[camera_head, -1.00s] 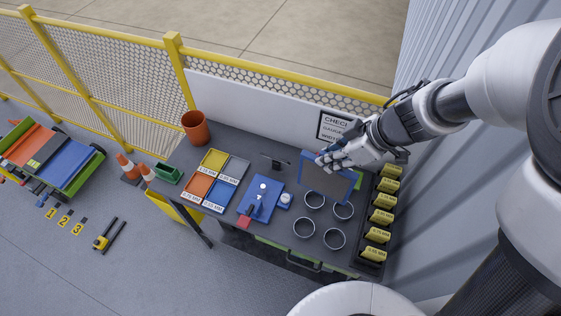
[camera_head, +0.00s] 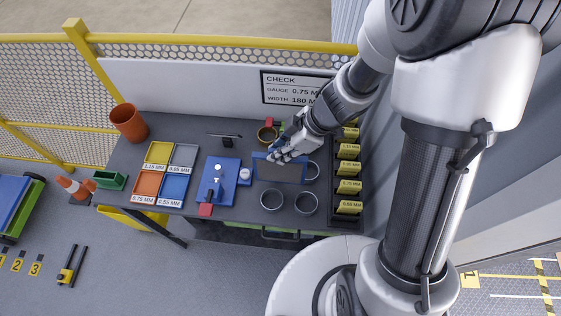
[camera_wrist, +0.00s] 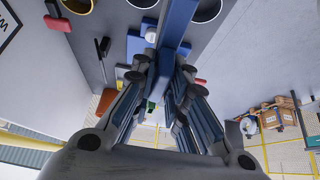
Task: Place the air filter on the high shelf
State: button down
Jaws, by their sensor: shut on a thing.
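The air filter (camera_head: 282,173) is a flat rectangular panel with a blue frame and a dark grey face. My gripper (camera_head: 280,156) is shut on its upper edge and holds it above the workbench (camera_head: 225,135), in front of some of the round cups. In the wrist view, the filter's blue frame (camera_wrist: 178,25) runs edge-on between the two fingers of my gripper (camera_wrist: 160,85). The fingers hide part of the frame. I cannot make out a high shelf in either view now.
Round cups (camera_head: 305,203) stand under and beside the filter. A black rack with yellow labelled blocks (camera_head: 348,187) lines the bench's right end. Coloured trays (camera_head: 174,187), a blue fixture (camera_head: 218,180) and an orange pot (camera_head: 128,122) stand to the left. A sign board (camera_head: 290,88) stands behind.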

aim_at(280, 167)
notch_tip(280, 167, down, 4)
jog(key=shift+f+b, duration=0.1)
jog(key=shift+b, duration=1)
jog(key=shift+f, duration=0.1)
jog(key=c, duration=1.6)
grip_release()
